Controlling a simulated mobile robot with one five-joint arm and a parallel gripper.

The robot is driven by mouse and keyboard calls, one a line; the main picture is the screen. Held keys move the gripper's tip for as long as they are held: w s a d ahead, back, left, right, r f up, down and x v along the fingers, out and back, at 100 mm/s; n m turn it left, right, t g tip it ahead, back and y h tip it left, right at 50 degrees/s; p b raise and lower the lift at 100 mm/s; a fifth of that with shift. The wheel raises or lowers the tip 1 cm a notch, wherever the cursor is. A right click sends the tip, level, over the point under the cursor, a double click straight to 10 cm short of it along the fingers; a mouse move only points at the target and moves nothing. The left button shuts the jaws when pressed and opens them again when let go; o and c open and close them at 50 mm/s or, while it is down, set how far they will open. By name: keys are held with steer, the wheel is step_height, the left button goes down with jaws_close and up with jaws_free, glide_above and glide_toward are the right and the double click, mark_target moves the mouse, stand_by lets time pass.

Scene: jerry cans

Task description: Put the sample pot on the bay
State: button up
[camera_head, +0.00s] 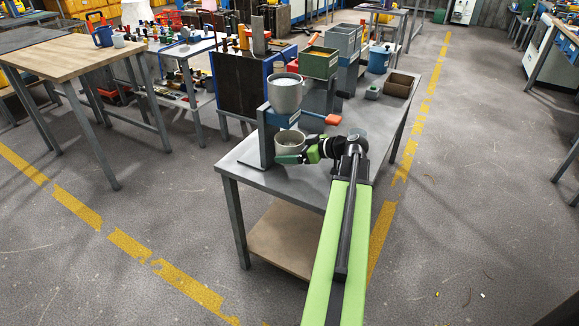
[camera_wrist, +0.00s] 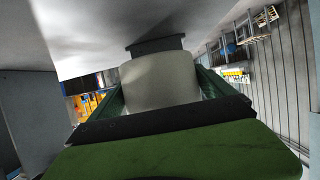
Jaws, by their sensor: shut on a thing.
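The sample pot (camera_head: 290,141) is a pale grey, open-topped cylinder near the left front of the grey metal table (camera_head: 235,166). My gripper (camera_head: 298,156) is shut on it, with green fingers around its sides. In the wrist view the pot (camera_wrist: 160,80) sits between the green fingers (camera_wrist: 160,96). It is directly below a grey hopper (camera_head: 286,98) on an upright stand (camera_head: 266,145), and a dark spout (camera_wrist: 155,45) shows just above it. I cannot tell whether the pot touches the surface beneath. I cannot pick out the bay for certain.
An orange-red handle (camera_head: 333,120) sticks out right of the hopper. The table's right middle is fairly clear. A wooden table (camera_head: 60,56) is at left.

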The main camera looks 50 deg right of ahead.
mark_target(290, 169)
step_height(290, 169, down, 5)
steer(key=b, duration=0.4)
steer(key=shift+w, duration=0.1)
steer(key=shift+w+a+r, duration=0.1)
steer(key=shift+r, duration=0.1)
steer(key=shift+f, duration=0.15)
steer(key=o, duration=1.4)
steer(key=shift+o, duration=0.2)
steer(key=shift+r, duration=0.3)
steer(key=p+v, duration=0.4)
steer(key=v, duration=0.8)
steer(key=shift+f+p, duration=0.15)
steer(key=shift+p, duration=0.25)
steer(key=shift+f, duration=0.1)
